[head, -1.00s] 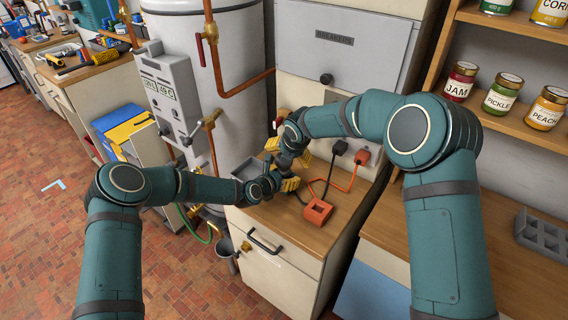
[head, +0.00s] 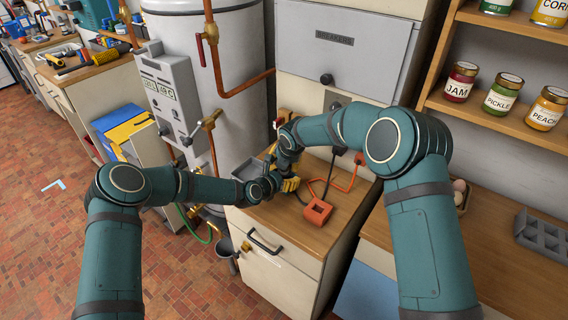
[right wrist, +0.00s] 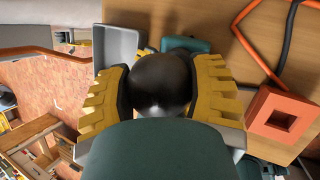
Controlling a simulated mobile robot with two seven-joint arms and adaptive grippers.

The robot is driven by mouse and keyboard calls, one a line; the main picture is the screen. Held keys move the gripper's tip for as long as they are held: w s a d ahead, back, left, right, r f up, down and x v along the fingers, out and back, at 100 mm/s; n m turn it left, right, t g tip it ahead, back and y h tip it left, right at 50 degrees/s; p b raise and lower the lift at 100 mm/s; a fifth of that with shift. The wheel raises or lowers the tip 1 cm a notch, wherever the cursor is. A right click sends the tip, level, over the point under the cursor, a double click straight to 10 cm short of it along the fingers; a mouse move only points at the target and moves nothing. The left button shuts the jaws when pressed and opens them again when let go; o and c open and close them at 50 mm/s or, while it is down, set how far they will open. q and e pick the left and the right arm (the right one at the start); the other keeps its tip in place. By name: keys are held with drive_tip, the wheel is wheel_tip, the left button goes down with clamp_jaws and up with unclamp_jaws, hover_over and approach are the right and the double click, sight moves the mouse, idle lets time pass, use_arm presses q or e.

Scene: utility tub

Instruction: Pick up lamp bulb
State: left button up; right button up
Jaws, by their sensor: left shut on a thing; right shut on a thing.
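My left gripper (head: 290,184) is low over the wooden counter top, with its yellow fingers beside the orange square block. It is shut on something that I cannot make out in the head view. My right gripper (right wrist: 160,78) is shut in the right wrist view, its yellow fingers on both sides of a dark, glossy rounded thing (right wrist: 160,85). I cannot tell for sure that this is the lamp bulb. In the head view the two grippers are close together, and the right fingers are mostly hidden by its own wrist.
The counter (head: 292,232) carries an orange square block (head: 318,211), an orange cable (head: 345,183) and a grey tray (right wrist: 120,48). A white tank (head: 240,80) with copper pipes and a breaker box (head: 340,50) stand behind. A jar shelf (head: 500,112) is at the right.

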use_arm(q)
drive_tip(key=shift+s+f, duration=0.25)
drive_tip(key=shift+f, duration=0.15)
use_arm(e)
drive_tip(key=shift+r, duration=0.15)
wheel_tip(320, 180, up, 10)
drive_tip(key=shift+f, duration=0.1)
use_arm(q)
drive_tip(key=o, duration=1.3)
drive_tip(key=shift+w, duration=0.15)
use_arm(e)
drive_tip(key=shift+w+f, duration=0.1)
use_arm(q)
drive_tip(key=shift+r, duration=0.1)
drive_tip(key=shift+r, duration=0.1)
